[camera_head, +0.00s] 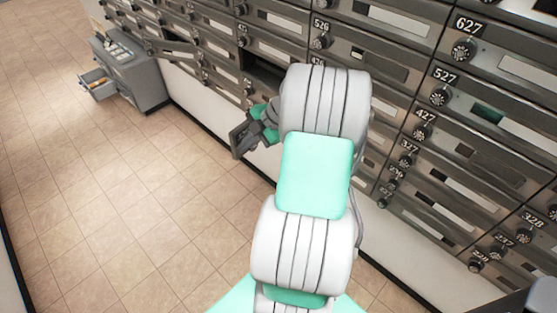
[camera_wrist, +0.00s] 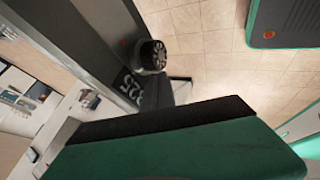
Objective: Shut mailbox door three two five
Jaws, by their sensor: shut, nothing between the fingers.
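The mailbox door marked 325 shows in the wrist view as a grey metal panel (camera_wrist: 88,40) with a black dial (camera_wrist: 152,55) and white digits, turned on their side. In the head view a small dark door panel (camera_head: 238,140) stands out from the wall of boxes, swung open. My gripper (camera_head: 257,130) is shut and empty, right beside this panel. In the wrist view a green and black part of my gripper (camera_wrist: 180,140) lies close below the dial and digits. I cannot tell whether it touches the door. My arm hides the boxes behind it.
Rows of mailboxes with numbered dials fill the wall, including box 527 (camera_head: 440,96). A dark open compartment (camera_head: 264,76) shows above my gripper. A grey cabinet (camera_head: 130,75) with an open drawer (camera_head: 97,85) stands at the upper left. The tiled floor (camera_head: 110,190) at left is clear.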

